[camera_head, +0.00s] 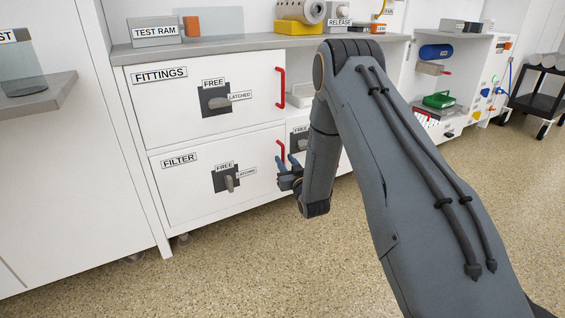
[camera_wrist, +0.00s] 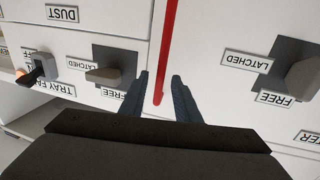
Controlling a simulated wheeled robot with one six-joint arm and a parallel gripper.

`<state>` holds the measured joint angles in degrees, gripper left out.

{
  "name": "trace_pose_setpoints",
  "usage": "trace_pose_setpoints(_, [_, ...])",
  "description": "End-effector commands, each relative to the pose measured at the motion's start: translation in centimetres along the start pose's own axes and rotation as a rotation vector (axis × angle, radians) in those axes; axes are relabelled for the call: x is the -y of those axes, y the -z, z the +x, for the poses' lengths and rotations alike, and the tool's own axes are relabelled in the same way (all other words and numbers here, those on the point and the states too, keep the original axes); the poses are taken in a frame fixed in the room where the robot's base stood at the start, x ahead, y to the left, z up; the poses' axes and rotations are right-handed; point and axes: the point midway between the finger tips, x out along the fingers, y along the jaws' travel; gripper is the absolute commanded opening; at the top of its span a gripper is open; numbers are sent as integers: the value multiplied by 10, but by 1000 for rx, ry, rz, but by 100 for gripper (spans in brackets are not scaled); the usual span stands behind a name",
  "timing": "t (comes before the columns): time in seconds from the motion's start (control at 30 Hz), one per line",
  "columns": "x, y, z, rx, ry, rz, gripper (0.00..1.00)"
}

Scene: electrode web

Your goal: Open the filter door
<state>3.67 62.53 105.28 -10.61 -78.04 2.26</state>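The white filter door (camera_head: 200,197) is the lower of two doors in the head view and looks closed flush with the cabinet. Its grey latch lever (camera_head: 229,183) stands upright, toward the FREE label. The lever also shows upside down in the wrist view (camera_wrist: 302,78). The door's red vertical handle (camera_head: 281,152) is at its right edge. In the wrist view the handle (camera_wrist: 165,45) runs down between the fingers of my gripper (camera_wrist: 159,88). The fingers are open, one on each side, with gaps visible. The gripper is partly hidden by my arm in the head view.
The fittings door (camera_head: 160,105) above has its own red handle (camera_head: 280,87) and a lever turned toward LATCHED. Speckled floor (camera_head: 245,270) in front is clear.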

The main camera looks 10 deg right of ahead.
Motion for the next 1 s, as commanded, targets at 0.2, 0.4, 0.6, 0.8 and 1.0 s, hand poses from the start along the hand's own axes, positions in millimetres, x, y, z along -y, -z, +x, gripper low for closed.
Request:
trace_pose_setpoints(0.2, [0,0,24,-2,0,-1,29])
trace_pose_setpoints(0.4, [0,0,29,0,0,-1,29])
trace_pose_setpoints(0.6, [0,1,28,0,0,0,23])
trace_pose_setpoints(0.8, [0,0,28,0,0,-1,0])
trace_pose_setpoints(1.0, [-1,0,28,1,-3,0,0])
